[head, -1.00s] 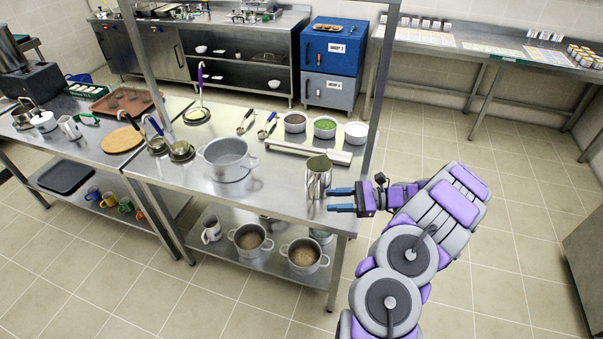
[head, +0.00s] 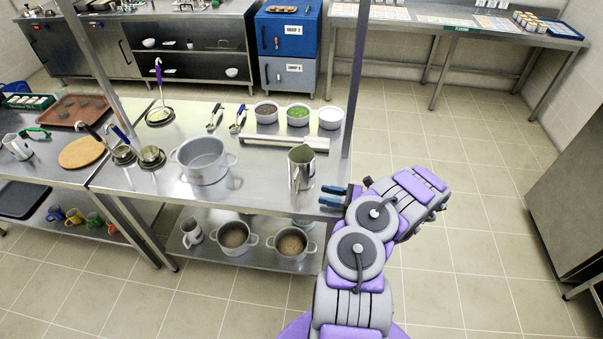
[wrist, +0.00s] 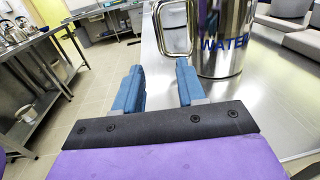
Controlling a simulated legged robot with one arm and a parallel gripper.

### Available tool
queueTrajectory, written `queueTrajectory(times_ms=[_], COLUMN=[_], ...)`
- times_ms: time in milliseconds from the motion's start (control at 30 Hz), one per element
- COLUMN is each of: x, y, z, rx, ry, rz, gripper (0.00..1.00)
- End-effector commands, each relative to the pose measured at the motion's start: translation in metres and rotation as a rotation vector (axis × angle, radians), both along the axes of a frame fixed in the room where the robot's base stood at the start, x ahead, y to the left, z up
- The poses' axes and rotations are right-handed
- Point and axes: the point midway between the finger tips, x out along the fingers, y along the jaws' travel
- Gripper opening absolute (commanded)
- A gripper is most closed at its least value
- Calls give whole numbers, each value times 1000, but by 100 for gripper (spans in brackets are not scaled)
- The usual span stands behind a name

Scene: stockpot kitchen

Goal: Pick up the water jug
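The water jug (head: 301,168) is a shiny metal pitcher standing upright near the right end of the steel table in the head view. In the wrist view the jug (wrist: 226,40) shows the word WATER, and its metal handle (wrist: 173,28) faces left. My gripper (head: 334,196) is just right of the jug and lower in the head view, at the table's edge. In the wrist view my gripper (wrist: 158,80) has its two blue fingers apart with nothing between them. The handle is beyond the fingertips, and the jug body is beyond the right finger.
A large pot (head: 203,160) stands left of the jug. A steel rail (head: 283,143) and several small bowls (head: 298,115) lie behind it. A table post (head: 354,90) rises at the right end. The floor at right is clear.

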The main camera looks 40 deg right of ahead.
Motion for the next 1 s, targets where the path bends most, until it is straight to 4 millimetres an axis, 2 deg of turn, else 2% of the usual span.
queueTrajectory(times_ms=[100,300,567,800,1000], x=[19,44,58,88,96], y=[15,26,35,55,59], z=[-1,-3,-4,-2,-2], rx=[5,7,6,2,3], ry=[0,1,2,-1,-1], rz=[1,0,1,1,-2], gripper=[40,40,40,40,40])
